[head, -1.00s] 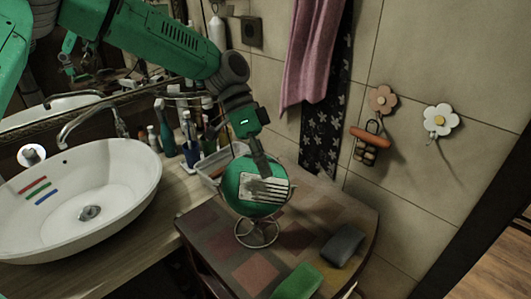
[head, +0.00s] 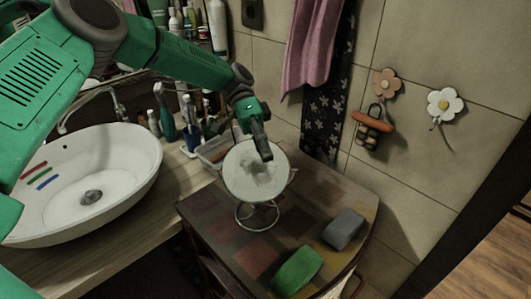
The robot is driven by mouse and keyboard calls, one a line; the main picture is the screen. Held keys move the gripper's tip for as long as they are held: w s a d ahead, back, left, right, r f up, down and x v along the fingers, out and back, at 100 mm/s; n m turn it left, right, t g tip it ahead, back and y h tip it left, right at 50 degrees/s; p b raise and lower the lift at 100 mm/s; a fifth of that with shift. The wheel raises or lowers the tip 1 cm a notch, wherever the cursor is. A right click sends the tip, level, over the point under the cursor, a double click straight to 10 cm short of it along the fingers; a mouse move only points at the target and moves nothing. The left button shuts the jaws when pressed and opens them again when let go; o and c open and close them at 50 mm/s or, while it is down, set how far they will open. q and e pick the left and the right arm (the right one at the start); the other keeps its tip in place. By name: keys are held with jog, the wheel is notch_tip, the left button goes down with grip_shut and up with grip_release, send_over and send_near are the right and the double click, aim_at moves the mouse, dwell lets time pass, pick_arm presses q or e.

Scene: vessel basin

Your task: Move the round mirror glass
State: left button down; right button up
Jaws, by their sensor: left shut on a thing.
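The round mirror glass (head: 253,176) is a pale disc with a blurred grey reflection. It stands tilted on a wire stand with a ring base (head: 257,215) on the patterned cabinet top (head: 215,218). My left gripper (head: 263,150) reaches in from the upper left and is shut at the upper right edge of the mirror, its fingers in front of the glass. The exact contact of the fingers is hard to see. My right gripper is not in view.
A green sponge (head: 297,270) and a grey sponge (head: 343,230) lie on the cabinet right of the mirror. A white basin (head: 75,215) is at left. A tray (head: 212,153) and several bottles stand behind. Pink towel (head: 312,45) and flower hooks (head: 445,107) are on the wall.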

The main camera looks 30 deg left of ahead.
pick_arm(q)
jog(key=shift+f, duration=0.2)
jog(key=c, duration=1.6)
grip_release()
jog(key=shift+w, duration=0.1)
jog(key=shift+r, duration=0.1)
jog(key=shift+v, duration=3.85)
jog(key=shift+f, duration=0.2)
